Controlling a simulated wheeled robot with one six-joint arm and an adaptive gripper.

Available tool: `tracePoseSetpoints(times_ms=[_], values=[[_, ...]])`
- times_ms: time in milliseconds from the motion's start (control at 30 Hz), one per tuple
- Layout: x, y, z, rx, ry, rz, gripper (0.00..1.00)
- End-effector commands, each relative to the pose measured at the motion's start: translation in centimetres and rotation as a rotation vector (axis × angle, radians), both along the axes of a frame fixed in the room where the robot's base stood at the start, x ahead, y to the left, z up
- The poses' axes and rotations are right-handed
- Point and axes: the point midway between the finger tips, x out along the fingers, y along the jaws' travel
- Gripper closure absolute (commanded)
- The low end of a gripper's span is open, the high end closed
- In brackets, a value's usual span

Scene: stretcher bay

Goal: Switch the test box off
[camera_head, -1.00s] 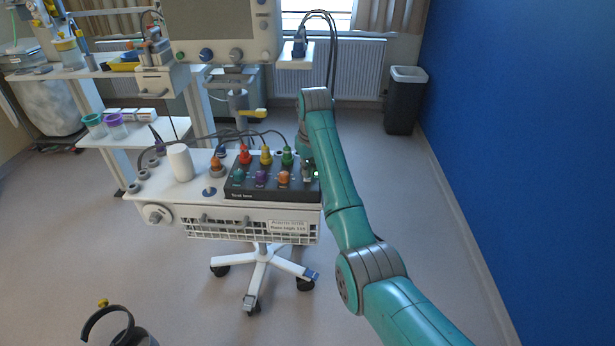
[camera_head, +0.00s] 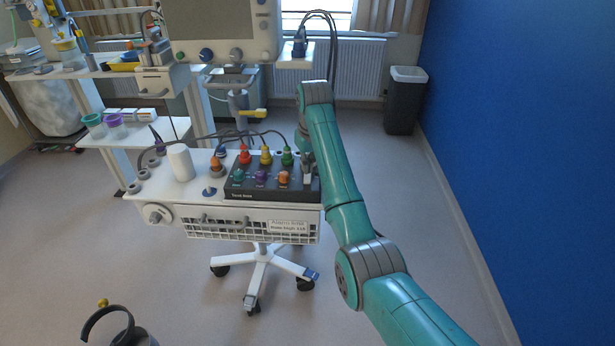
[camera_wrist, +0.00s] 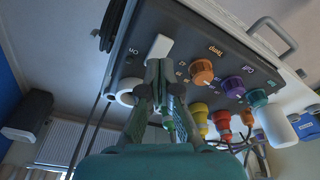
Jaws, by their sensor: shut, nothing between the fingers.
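The dark test box (camera_head: 262,193) sits on the front right of a white trolley top, with coloured plugs and knobs. In the wrist view, its dark panel (camera_wrist: 185,40) carries a pale lever (camera_wrist: 160,46) beside an "ON" mark. My gripper (camera_wrist: 164,64) is shut and empty, its fingertips right at the lever's near end; I cannot tell whether they touch. In the head view, my gripper (camera_head: 307,170) is small at the box's right end, partly hidden by my arm. No lit lamp shows on the box.
Orange (camera_wrist: 201,71), purple (camera_wrist: 233,87) and teal (camera_wrist: 257,98) knobs sit beside the lever. A white cylinder (camera_head: 180,162) stands left of the box. Cables loop behind it. A dark bin (camera_head: 404,102) stands by the blue wall; the floor at right is clear.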

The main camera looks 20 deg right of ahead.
Motion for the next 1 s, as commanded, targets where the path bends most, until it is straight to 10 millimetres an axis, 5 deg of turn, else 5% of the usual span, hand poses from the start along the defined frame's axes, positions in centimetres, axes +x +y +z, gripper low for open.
tracePoseSetpoints(times_ms=[600, 1000], values=[[0.0, 0.0, 4.2, 0.0, -0.001, 0.0, 1.0], [0.0, 0.0, 4.7, 0.0, 0.0, 0.0, 1.0]])
